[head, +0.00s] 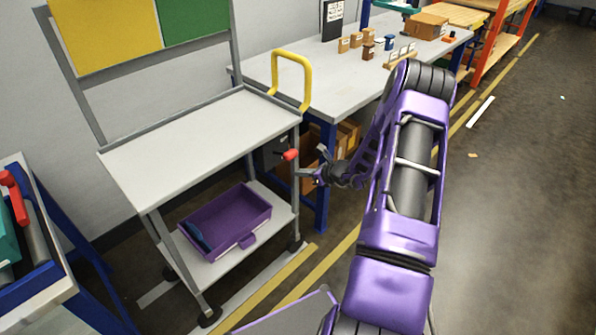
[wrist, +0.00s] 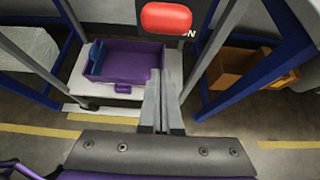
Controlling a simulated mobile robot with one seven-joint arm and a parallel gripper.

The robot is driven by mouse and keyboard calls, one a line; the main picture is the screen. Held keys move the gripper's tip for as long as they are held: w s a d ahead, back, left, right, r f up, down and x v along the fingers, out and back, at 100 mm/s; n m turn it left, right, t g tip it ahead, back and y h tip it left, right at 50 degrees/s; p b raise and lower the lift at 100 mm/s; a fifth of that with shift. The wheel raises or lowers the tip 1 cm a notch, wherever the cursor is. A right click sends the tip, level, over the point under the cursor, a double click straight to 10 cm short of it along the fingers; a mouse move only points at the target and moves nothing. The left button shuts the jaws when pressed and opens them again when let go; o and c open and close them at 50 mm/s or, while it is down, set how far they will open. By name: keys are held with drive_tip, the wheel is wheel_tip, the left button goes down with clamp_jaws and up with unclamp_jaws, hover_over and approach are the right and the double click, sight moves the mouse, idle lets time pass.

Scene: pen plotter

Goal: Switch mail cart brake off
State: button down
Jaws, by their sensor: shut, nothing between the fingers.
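The mail cart (head: 190,140) is a grey two-shelf frame with a yellow push handle (head: 305,75) at its right end. The brake is a red knob (head: 288,154) on the cart's right end, below the top shelf. In the wrist view the red knob (wrist: 166,17) sits on a dark plate with partly visible white lettering, of which an "N" shows. My gripper (head: 303,174) is shut and empty, close to the cart's right post, just below and right of the knob. In the wrist view the fingertips (wrist: 163,75) are together below the knob, apart from it in the picture.
A purple bin (head: 228,222) lies on the cart's lower shelf. A workbench (head: 340,70) with small boxes stands behind and right of the cart, its blue leg (head: 325,165) near my gripper. A blue-framed stand (head: 40,270) is at left. Open floor (head: 520,200) lies at right.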

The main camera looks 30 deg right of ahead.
drive_tip(key=w+r+v, duration=0.1)
drive_tip(key=v, duration=0.8)
drive_tip(key=shift+r, duration=0.5)
drive_tip(key=shift+a, duration=0.1)
drive_tip(key=shift+a, duration=0.1)
